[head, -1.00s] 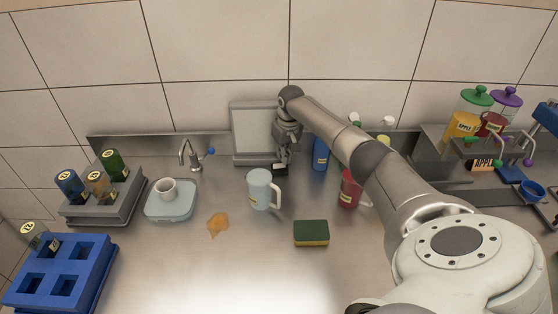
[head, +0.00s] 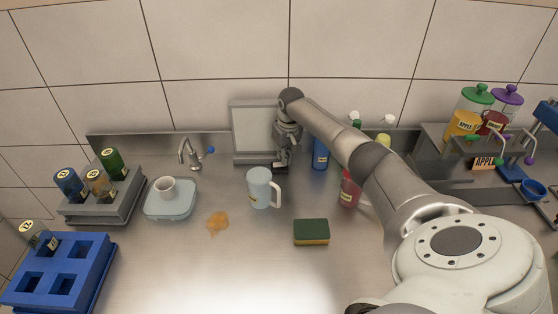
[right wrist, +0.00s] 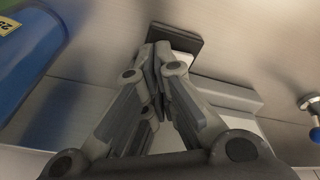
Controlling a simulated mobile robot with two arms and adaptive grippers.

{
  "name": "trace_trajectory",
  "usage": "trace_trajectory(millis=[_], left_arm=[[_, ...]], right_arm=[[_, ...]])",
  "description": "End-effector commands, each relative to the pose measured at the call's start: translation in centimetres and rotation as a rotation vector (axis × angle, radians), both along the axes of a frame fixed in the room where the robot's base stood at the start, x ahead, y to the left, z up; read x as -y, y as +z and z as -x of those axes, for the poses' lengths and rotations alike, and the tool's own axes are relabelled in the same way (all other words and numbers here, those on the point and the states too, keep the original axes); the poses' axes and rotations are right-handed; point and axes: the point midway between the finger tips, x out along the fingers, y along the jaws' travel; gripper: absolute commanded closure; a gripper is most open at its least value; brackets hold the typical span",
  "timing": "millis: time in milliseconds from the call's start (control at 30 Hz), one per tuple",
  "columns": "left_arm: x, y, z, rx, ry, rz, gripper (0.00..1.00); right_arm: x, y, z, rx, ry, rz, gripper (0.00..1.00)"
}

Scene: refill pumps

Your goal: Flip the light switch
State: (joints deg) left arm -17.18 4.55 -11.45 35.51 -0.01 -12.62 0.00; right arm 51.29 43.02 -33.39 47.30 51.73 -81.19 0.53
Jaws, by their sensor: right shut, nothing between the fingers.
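A pale upright panel in a grey frame (head: 257,130) stands on a grey base against the back wall. I cannot make out a switch for certain. A small dark block (right wrist: 178,40) shows just past my fingertips in the right wrist view; it may be the switch part. My right gripper (head: 281,165) points down at the right edge of the panel's base. Its fingers are together and empty in the right wrist view (right wrist: 158,52), very close to the dark block; I cannot tell if they touch it. My left gripper is not in view.
A light-blue mug (head: 259,187) stands in front of the panel. A blue bottle (head: 320,153) is close to the right of my gripper. A sponge (head: 311,231) and an orange spill (head: 217,222) lie on the steel counter. The tap (head: 189,153) stands left.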

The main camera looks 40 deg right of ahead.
Motion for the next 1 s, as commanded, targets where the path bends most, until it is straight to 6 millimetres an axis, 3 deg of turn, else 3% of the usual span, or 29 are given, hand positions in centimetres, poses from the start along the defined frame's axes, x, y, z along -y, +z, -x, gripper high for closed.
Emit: trace_trajectory(millis=[767,1000], left_arm=[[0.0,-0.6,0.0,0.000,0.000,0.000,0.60],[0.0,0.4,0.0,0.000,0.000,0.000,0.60]], right_arm=[[-0.1,-1.2,0.0,0.001,0.001,-0.001,1.00],[0.0,-0.3,0.0,0.001,0.001,0.000,1.00]])
